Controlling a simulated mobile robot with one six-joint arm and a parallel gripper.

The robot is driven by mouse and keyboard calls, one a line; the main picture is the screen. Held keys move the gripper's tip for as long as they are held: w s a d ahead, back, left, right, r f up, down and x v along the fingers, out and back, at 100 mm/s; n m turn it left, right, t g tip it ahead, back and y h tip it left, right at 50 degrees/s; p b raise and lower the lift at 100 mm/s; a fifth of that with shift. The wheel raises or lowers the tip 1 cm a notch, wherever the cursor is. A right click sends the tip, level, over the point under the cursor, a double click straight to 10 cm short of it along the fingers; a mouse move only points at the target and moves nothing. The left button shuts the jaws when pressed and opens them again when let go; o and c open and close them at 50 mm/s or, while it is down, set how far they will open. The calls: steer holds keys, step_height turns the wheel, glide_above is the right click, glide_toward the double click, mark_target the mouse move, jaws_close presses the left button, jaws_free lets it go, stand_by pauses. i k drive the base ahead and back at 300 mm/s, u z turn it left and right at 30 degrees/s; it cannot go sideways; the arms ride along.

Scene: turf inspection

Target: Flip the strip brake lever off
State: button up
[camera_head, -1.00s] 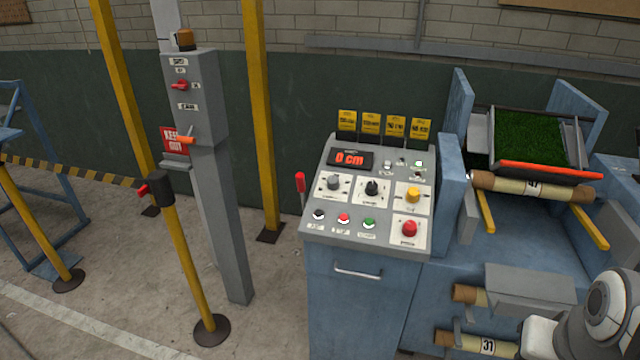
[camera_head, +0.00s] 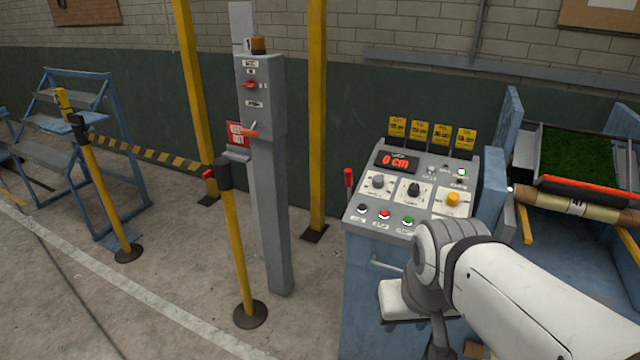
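A grey post-mounted control box (camera_head: 262,97) stands left of the console. It has a red switch (camera_head: 250,85) on its face and an orange-tipped lever (camera_head: 248,132) low on its front, pointing left. Another lever with a red grip (camera_head: 348,178) stands upright at the left side of the blue console (camera_head: 385,290). The labels are too small to read, so I cannot tell which is the strip brake lever. My arm reaches in from the lower right, in front of the console.
A yellow barrier post (camera_head: 238,250) with a dark base stands in front of the grey post, its striped tape (camera_head: 150,152) running left. Yellow columns (camera_head: 317,110) stand behind. A roller with turf (camera_head: 580,155) is at right. Bare floor (camera_head: 180,270) lies at left.

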mark_target(348, 171)
steer(key=i, duration=1)
steer(key=u, duration=0.05)
